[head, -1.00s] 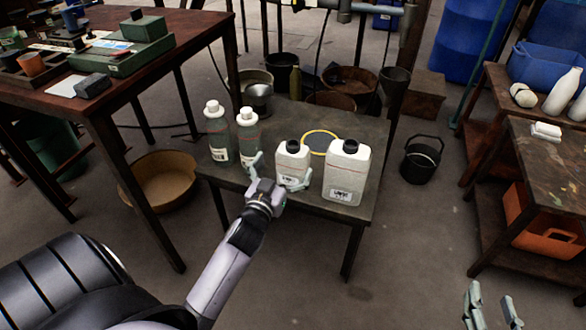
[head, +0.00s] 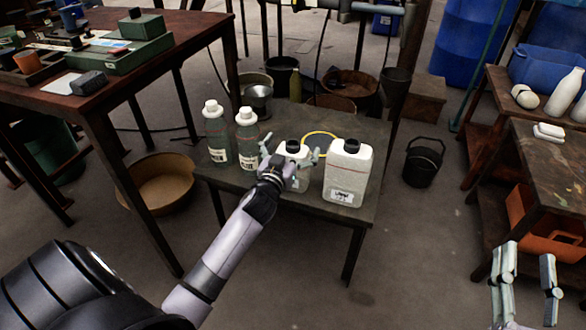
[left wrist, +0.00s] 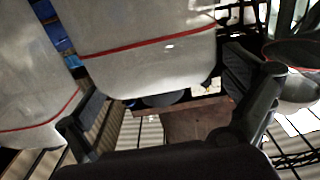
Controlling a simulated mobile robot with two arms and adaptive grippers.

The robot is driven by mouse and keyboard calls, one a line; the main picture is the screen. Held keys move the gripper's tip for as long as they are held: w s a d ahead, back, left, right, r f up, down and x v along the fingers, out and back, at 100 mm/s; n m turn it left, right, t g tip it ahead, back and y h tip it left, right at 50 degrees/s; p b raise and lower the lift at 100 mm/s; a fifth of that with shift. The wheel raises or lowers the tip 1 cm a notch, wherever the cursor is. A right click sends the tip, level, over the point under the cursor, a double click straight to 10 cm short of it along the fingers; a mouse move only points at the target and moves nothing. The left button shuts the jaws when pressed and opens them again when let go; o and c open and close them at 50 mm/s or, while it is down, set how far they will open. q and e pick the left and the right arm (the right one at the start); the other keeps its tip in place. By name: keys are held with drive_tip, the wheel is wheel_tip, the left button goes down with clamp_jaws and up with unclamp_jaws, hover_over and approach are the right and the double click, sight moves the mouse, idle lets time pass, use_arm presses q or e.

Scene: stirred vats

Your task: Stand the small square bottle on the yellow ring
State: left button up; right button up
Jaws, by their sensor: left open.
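The small square bottle (head: 293,150), white with a black cap, stands near the front of the low dark table, partly hidden by my left gripper. My left gripper (head: 290,157) is open, its fingers on either side of the bottle's upper part. In the left wrist view, the pale bottle body with a red line (left wrist: 145,45) fills the space beyond the open fingers (left wrist: 165,112); I cannot tell whether they touch it. The yellow ring (head: 307,134) lies flat on the table behind the bottle, partly hidden. My right gripper (head: 527,270) is open and empty at bottom right.
A larger square white bottle (head: 347,175) stands close on the right. Two round grey-green bottles (head: 216,135) (head: 247,138) with white caps stand on the left. The low table (head: 300,205) has some bare surface at its back. A black bucket (head: 422,165) stands on the floor.

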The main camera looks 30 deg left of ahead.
use_arm(q)
drive_tip(key=c, duration=2.1)
drive_tip(key=shift+c, duration=1)
drive_tip(key=shift+r, duration=0.2)
